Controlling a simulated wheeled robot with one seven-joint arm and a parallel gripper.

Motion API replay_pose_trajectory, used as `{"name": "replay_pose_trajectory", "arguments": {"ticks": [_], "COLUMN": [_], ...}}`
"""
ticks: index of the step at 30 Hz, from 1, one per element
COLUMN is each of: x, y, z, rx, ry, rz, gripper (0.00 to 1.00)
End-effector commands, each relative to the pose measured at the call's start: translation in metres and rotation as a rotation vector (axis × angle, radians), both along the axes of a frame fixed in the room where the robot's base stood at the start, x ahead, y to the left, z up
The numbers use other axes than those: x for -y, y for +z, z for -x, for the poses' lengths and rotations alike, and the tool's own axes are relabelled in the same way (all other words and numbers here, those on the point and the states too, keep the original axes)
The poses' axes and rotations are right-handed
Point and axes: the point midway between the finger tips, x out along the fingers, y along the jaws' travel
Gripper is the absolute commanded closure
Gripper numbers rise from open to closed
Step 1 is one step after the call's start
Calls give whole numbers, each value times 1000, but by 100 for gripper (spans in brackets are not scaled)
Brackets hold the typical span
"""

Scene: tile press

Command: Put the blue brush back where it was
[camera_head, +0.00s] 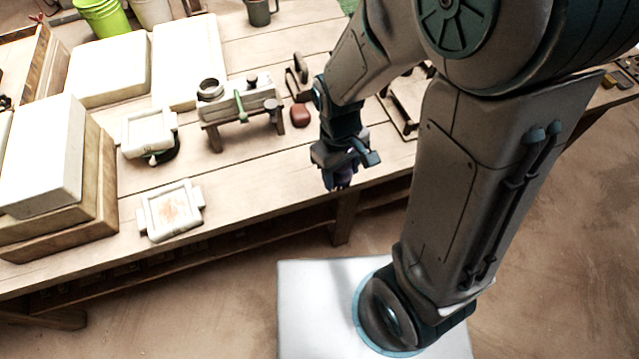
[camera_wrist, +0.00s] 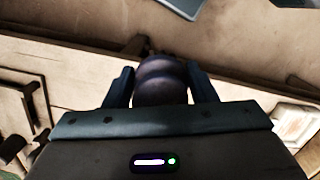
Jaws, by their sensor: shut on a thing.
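My gripper (camera_head: 340,180) hangs over the front edge of the wooden table in the head view. In the wrist view it (camera_wrist: 160,88) is shut on a dark, rounded, bluish-purple thing, which I take to be the blue brush (camera_wrist: 161,80). Only its rounded, banded body shows between the two fingers; its bristles cannot be made out. In the head view the brush is a small dark bit under the gripper, mostly hidden.
A stained white tile mould (camera_head: 170,211) lies near the front edge, with another white mould (camera_head: 148,133) behind it. White slabs (camera_head: 188,62) fill the left. A red-brown lump (camera_head: 300,115) sits right of the rack. Bare tabletop (camera_head: 255,180) lies left of my gripper.

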Motion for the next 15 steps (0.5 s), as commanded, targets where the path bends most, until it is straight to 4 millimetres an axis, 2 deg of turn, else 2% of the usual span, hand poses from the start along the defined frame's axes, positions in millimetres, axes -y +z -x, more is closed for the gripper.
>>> {"name": "replay_pose_trajectory", "arguments": {"ticks": [1, 3, 6, 10, 15], "x": [0, 0, -1, -5, -13], "y": [-9, -13, -17, -25, -40], "z": [11, 20, 24, 13, -12], "rx": [-1, 0, -1, -2, -3], "ry": [36, 73, 101, 105, 104], "rz": [0, -1, -1, 1, 1], "gripper": [67, 67, 67, 67, 67]}}
